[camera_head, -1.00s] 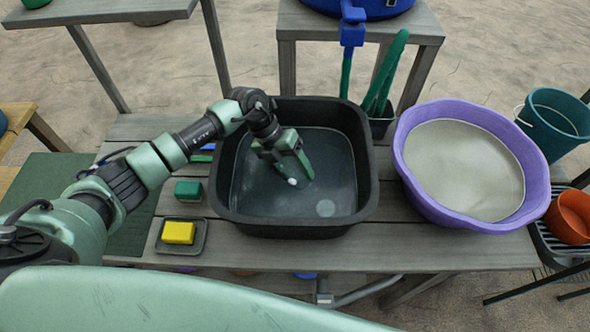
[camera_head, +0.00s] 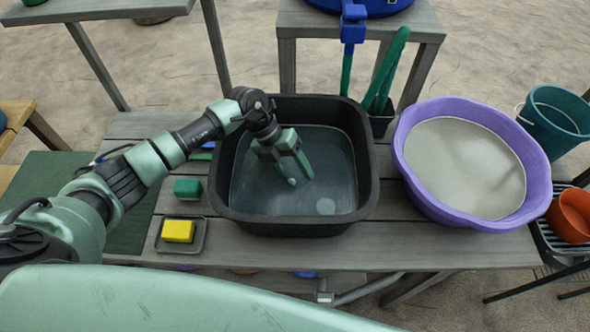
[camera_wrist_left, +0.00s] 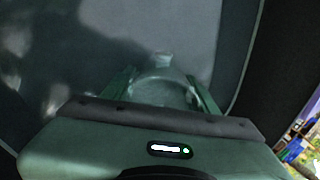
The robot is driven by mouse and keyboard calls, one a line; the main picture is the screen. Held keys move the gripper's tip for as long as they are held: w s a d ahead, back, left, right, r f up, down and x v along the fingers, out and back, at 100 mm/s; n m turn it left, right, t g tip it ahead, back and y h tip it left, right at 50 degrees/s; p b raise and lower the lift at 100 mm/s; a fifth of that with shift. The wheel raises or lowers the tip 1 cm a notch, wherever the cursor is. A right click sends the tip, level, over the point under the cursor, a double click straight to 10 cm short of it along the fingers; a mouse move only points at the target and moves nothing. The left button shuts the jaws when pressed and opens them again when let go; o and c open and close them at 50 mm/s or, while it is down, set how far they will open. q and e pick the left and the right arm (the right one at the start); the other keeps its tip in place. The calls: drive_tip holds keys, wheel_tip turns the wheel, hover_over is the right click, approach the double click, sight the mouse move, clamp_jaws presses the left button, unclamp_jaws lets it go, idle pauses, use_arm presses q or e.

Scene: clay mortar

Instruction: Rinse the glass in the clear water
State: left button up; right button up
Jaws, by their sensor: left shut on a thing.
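My left gripper (camera_head: 298,178) reaches down into the black basin (camera_head: 366,190), which holds clear, dark-looking water. The wrist view shows its two green fingers on either side of a see-through, rounded glass (camera_wrist_left: 165,88), and they are shut on it. The glass is hard to make out in the head view; only a small pale spot shows at the fingertips. I cannot tell how deep it is in the water or how it is tilted. The purple basin (camera_head: 541,205) to the right holds cloudy, greyish liquid. My right gripper is out of view.
A yellow sponge (camera_head: 178,231) sits on a dark dish, with a green block (camera_head: 187,189) behind it, both left of the black basin. A teal bucket (camera_head: 556,121) and an orange pot (camera_head: 572,214) stand at the right. The black basin's walls surround my gripper.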

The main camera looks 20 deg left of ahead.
use_arm(q)
drive_tip(key=shift+s+a, duration=0.1)
drive_tip(key=shift+a, duration=0.45)
drive_tip(key=shift+w+d, duration=0.2)
drive_tip(key=shift+d, duration=0.45)
drive_tip(key=shift+w+d, duration=0.15)
drive_tip(key=shift+d, duration=0.45)
drive_tip(key=shift+s+a, duration=0.2)
drive_tip(key=shift+a, duration=0.45)
drive_tip(key=shift+s+a, duration=0.2)
drive_tip(key=shift+a, duration=0.4)
drive_tip(key=shift+w+d, duration=0.2)
drive_tip(key=shift+d, duration=0.45)
drive_tip(key=shift+w+d, duration=0.2)
drive_tip(key=shift+d, duration=0.4)
drive_tip(key=shift+s+a, duration=0.2)
drive_tip(key=shift+a, duration=0.45)
drive_tip(key=shift+s+a, duration=0.15)
drive_tip(key=shift+a, duration=0.45)
drive_tip(key=shift+w+d, duration=0.15)
drive_tip(key=shift+d, duration=0.55)
